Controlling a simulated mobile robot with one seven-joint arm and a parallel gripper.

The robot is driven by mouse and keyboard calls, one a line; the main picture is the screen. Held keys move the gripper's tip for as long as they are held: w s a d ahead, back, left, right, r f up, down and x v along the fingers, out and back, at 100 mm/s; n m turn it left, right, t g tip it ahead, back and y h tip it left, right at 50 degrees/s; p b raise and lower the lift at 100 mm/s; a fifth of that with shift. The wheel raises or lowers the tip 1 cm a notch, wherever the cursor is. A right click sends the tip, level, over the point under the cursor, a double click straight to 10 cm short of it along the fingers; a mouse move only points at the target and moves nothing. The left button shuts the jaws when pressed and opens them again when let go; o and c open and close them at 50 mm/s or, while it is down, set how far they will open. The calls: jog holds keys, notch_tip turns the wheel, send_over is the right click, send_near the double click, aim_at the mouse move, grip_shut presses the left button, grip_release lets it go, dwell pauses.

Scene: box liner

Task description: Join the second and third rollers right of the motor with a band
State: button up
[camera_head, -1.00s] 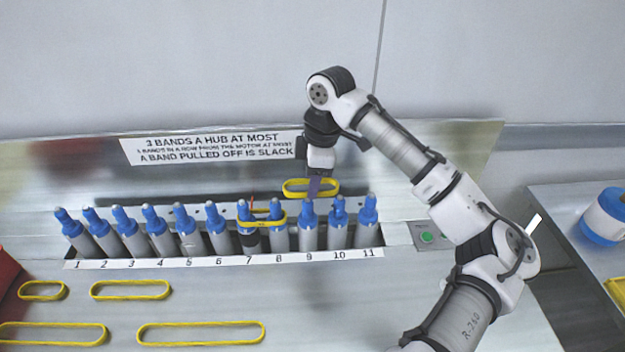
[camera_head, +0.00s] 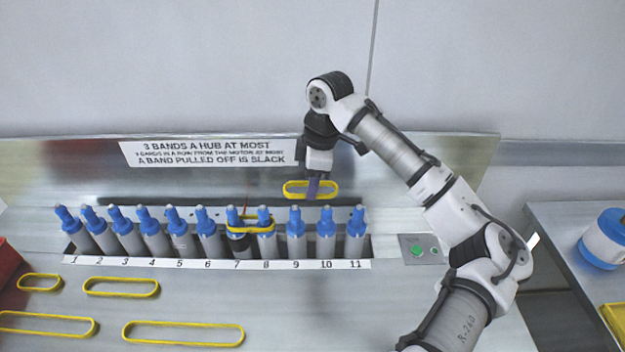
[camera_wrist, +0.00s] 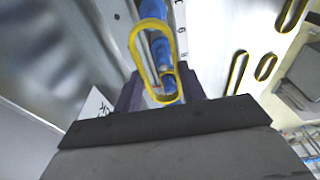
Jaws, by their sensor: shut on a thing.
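The motor roller (camera_head: 241,246) is the dark-bodied one at number 7. A yellow band (camera_head: 262,230) joins it to roller 8 (camera_head: 267,246). Right of these, roller 9 (camera_head: 296,228) and roller 10 (camera_head: 326,228) stand upright with blue tops and no band around them. My gripper (camera_head: 313,190) is shut on a yellow band (camera_head: 290,195), held level above and apart from rollers 9 and 10. In the wrist view the held band (camera_wrist: 142,70) appears in front of blue roller tops (camera_wrist: 160,50); their numbers cannot be told there.
Roller 11 (camera_head: 356,228) stands right of roller 10. Several loose yellow bands, one a long band (camera_head: 183,344), lie on the bench at front left. A switch panel with a green button (camera_head: 417,251) is right of the row. A sign (camera_head: 210,151) is behind.

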notch_tip(320, 180, down, 9)
jog(key=b, duration=0.5)
jog(key=shift+r, duration=0.15)
dwell(0.4)
jog(key=o, duration=1)
jog(key=shift+o, duration=0.2)
